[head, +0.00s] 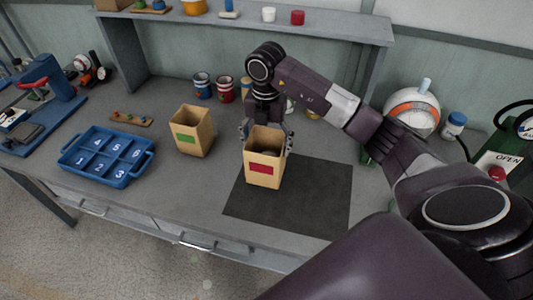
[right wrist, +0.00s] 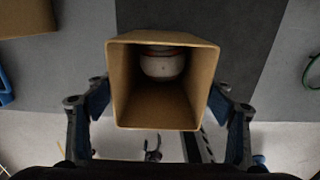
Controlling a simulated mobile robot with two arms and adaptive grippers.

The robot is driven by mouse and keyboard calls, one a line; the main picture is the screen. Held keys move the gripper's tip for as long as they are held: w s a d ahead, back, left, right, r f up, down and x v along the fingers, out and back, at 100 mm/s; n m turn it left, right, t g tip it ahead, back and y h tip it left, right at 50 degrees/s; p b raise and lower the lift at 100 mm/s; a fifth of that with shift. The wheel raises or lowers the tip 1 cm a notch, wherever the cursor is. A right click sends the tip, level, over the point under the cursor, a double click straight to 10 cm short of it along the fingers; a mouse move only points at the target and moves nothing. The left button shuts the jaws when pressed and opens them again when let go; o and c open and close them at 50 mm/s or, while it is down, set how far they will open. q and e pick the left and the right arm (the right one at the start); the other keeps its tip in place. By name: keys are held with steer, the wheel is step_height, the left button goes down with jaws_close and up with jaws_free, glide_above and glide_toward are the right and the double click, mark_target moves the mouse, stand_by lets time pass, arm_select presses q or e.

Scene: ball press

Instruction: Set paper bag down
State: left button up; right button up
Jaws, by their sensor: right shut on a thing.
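A tan paper bag with a red label (head: 264,168) is upright at the left part of the dark mat (head: 310,205). My right gripper (head: 267,137) is shut on this bag, with one finger at each side near its top. In the right wrist view the open bag (right wrist: 160,117) sits between the blue finger pads, and a whitish round thing (right wrist: 162,65) shows inside it. I cannot tell whether the bag's bottom touches the mat. A second tan bag with a green label (head: 191,137) stands on the bench to the left. My left gripper is not in view.
A blue numbered tray (head: 76,164) lies at the bench's left. Several cans (head: 225,91) stand behind the bags. A panel with a red button and "OPEN" (head: 497,170) is at the right. A shelf (head: 340,25) crosses the back. The mat's right part is clear.

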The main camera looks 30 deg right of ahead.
steer(key=shift+f, duration=0.3)
step_height(320, 180, down, 3)
steer(key=shift+f+p, duration=0.2)
steer(key=shift+p, duration=0.3)
steer(key=shift+f, duration=0.45)
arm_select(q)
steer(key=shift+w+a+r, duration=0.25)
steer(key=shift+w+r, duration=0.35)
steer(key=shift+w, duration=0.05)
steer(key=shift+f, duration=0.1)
arm_select(e)
steer(key=shift+f, duration=0.1)
steer(key=o, duration=1.4)
